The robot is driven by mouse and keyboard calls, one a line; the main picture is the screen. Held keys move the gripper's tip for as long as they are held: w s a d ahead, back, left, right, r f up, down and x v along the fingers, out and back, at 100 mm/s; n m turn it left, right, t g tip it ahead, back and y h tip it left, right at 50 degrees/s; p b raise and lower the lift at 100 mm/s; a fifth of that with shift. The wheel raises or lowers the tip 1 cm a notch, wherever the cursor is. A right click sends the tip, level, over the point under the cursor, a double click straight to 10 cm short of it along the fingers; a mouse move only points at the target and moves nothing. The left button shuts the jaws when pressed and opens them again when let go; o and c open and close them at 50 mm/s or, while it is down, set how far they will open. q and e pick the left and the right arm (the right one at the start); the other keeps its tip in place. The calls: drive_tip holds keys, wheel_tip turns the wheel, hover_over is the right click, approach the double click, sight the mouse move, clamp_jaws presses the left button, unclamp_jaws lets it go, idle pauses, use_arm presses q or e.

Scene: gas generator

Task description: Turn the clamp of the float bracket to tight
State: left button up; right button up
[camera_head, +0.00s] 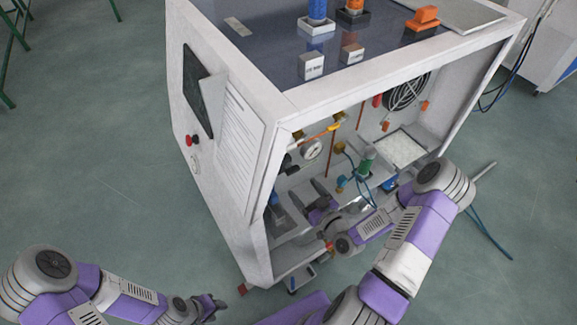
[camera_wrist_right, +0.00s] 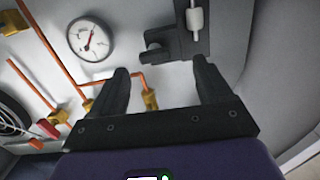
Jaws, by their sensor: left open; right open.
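The float bracket (camera_wrist_right: 200,42) is a dark grey block on the cabinet's inner wall, at the top of the right wrist view. A white cylindrical float (camera_wrist_right: 195,20) on a thin rod is in front of it. A dark hooked piece (camera_wrist_right: 155,50), perhaps the clamp, juts out on its left; I cannot tell how it is turned. My right gripper (camera_wrist_right: 162,66) is open and empty, with its fingers pointing toward the bracket and apart from it. In the head view my right gripper (camera_head: 317,194) is inside the cabinet. My left gripper (camera_head: 214,305) is open and empty outside, at the bottom.
The white cabinet (camera_head: 262,165) is open at the front. A green-topped part (camera_head: 367,158) and blue tubing stand right of my right gripper.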

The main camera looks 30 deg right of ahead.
sight(295, 171)
drive_tip(key=shift+t+h, duration=0.3)
drive_tip(key=w, duration=0.2)
drive_tip(key=w+b, duration=0.1)
drive_tip(key=w, duration=0.2)
drive_tip(key=w+r, duration=0.1)
drive_tip(key=w, duration=0.1)
drive_tip(key=shift+w+d, duration=0.15)
drive_tip(key=shift+w, duration=0.1)
drive_tip(key=c, duration=1)
drive_tip(key=shift+c, duration=0.2)
